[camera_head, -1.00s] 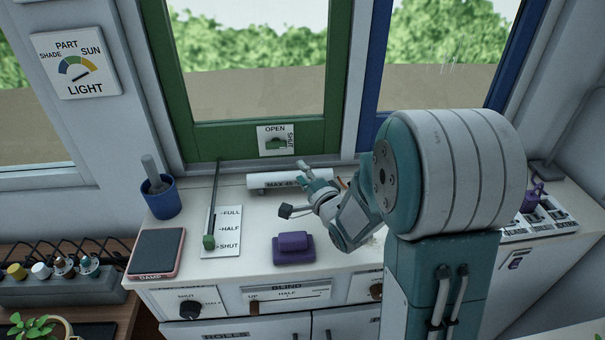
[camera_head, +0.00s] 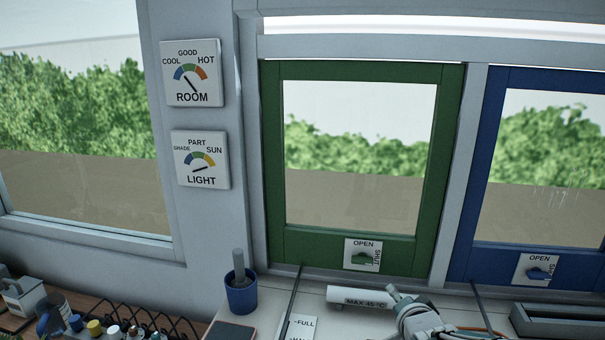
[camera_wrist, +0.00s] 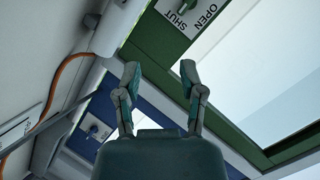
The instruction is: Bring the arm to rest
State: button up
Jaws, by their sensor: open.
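My gripper (camera_wrist: 160,75) is open and empty in the wrist view, its two teal fingers apart with window frames behind them. In the head view only part of my arm's end shows at the bottom edge, right of the white roll marked MAX 45 °C (camera_head: 359,298). The rest of my arm is out of that view.
A green window (camera_head: 440,150) and a blue window (camera_head: 490,150) stand behind the counter, each with an OPEN/SHUT latch plate. ROOM (camera_head: 191,98) and LIGHT (camera_head: 202,180) dials hang on the wall. A blue cup (camera_head: 241,297) stands on the counter near a slim rod (camera_head: 291,305).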

jog(key=s+a+r+n+g, duration=0.1)
jog(key=s+n+g, duration=0.3)
jog(key=s, duration=0.7)
jog(key=s+a+r+n+g, duration=0.1)
jog(key=s+a+n+g, duration=0.2)
jog(key=s, duration=0.9)
jog(key=n+g, duration=0.1)
jog(key=n, duration=0.2)
jog(key=shift+s+r+n, duration=0.3)
jog(key=shift+n, duration=0.1)
jog(key=shift+a, duration=0.15)
